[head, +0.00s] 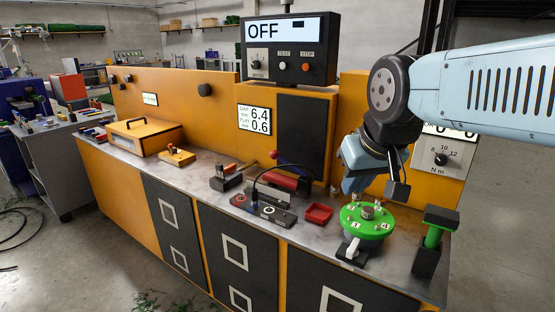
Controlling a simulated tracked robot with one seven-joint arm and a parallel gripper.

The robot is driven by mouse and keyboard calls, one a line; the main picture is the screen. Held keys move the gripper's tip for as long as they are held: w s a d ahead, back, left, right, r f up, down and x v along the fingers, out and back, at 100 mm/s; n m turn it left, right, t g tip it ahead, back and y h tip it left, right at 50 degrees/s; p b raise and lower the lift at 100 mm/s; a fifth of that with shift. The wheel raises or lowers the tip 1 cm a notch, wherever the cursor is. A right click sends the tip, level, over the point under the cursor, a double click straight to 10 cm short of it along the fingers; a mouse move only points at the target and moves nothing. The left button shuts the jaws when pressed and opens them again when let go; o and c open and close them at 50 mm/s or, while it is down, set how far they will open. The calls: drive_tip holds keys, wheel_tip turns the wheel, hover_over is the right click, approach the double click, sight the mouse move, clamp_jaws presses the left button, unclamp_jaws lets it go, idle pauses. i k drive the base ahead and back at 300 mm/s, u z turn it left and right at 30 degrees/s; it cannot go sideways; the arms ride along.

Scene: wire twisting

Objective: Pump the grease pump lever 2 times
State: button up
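What looks like the grease pump is a red cylinder (290,182) lying on the bench top near its middle, in the head view.
A green-and-black stand (434,240) is at the right end. A control box (290,50) reading OFF rises behind. An orange case (146,136) is at left.

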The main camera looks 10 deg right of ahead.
sight(274, 154)
drive_tip(key=u, duration=0.75)
drive_tip(key=k, duration=0.85)
drive_tip(key=u, duration=0.85)
drive_tip(key=k, duration=0.5)
drive_tip(key=u, duration=0.45)
drive_tip(key=i, duration=1.4)
drive_tip(key=z, duration=0.7)
drive_tip(key=i, duration=0.95)
drive_tip(key=z, duration=1)
drive_tip(key=i, duration=0.8)
drive_tip(key=z, duration=0.75)
